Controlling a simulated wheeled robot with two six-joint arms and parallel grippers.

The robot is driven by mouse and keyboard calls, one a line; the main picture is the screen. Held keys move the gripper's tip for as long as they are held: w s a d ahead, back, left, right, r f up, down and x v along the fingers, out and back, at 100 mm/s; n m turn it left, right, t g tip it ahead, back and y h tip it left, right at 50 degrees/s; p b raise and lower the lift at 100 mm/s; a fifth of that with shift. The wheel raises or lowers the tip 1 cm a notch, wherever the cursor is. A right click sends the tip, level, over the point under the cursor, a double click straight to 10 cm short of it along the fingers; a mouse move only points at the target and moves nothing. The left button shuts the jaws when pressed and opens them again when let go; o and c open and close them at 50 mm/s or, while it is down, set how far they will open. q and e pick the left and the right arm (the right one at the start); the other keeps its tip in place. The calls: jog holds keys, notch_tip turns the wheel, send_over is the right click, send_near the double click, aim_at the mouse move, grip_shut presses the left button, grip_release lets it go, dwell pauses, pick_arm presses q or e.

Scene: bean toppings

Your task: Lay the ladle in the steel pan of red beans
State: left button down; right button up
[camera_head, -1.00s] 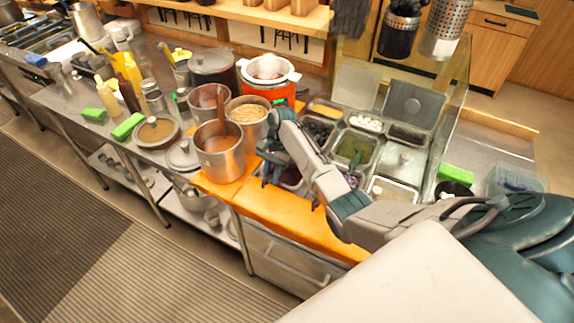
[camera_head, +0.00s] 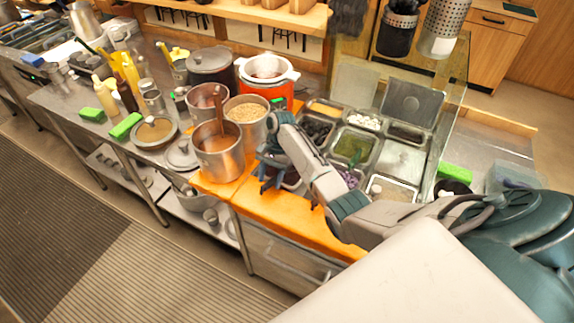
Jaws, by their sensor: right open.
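A steel pan (camera_head: 220,167) with reddish-brown contents stands at the front left of the orange counter. I cannot make out single beans in it. A brown ladle handle (camera_head: 220,112) sticks up steeply from this pan; the ladle's lower end is hidden in the contents. My right gripper (camera_head: 267,184) is open and empty, just right of the pan and low over the orange counter. It appears apart from the handle. My left gripper is not in view.
Behind stand a pot of pale beans (camera_head: 247,110), another steel pot (camera_head: 203,98) and an orange cooker (camera_head: 270,88). Topping trays (camera_head: 354,146) lie right of my gripper. A lid (camera_head: 182,153) lies left of the pan. Some orange counter (camera_head: 285,215) in front is bare.

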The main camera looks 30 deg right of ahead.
jog(key=v, duration=1.1)
jog(key=shift+b, duration=0.3)
jog(key=shift+f, duration=0.1)
jog(key=shift+s, duration=0.1)
